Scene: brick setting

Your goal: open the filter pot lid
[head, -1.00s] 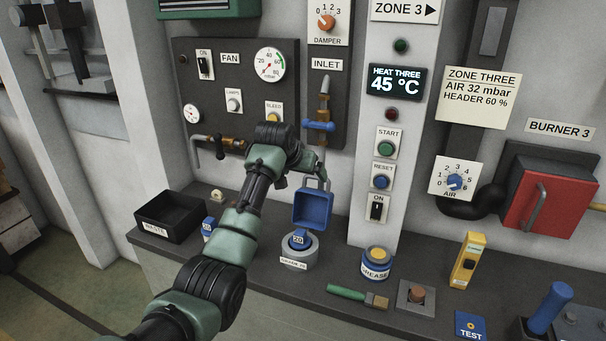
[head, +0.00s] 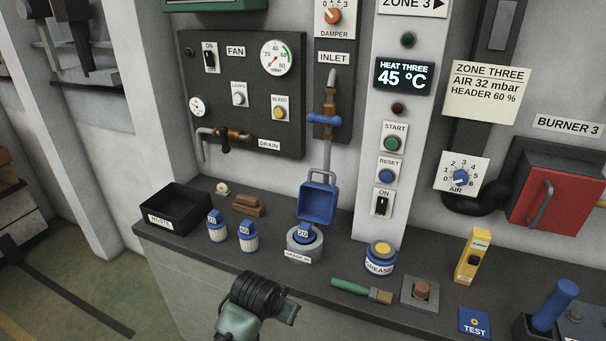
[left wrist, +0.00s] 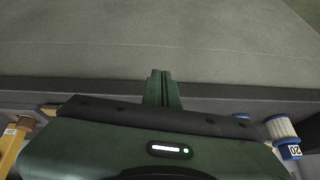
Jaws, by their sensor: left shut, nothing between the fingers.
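The filter pot (head: 291,249) is a grey round pot on the bench, with a "GRADE 20" tag in front. Its blue lid (head: 318,203) stands swung up and open at the back, below the inlet pipe. A blue-topped filter marked 20 (head: 304,233) sits in the pot. My left gripper is at the bottom of the head view, in front of the bench and apart from the pot and lid. In the left wrist view its fingers (left wrist: 161,88) are shut together and empty. My right gripper is not in view.
Two blue-and-white filters (head: 217,229) (head: 248,238) stand left of the pot, near a black waste tray (head: 161,223). A grease tin (head: 380,262), a green-handled brush (head: 350,287) and a yellow device (head: 471,258) are to the right. Pipes and panels line the wall.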

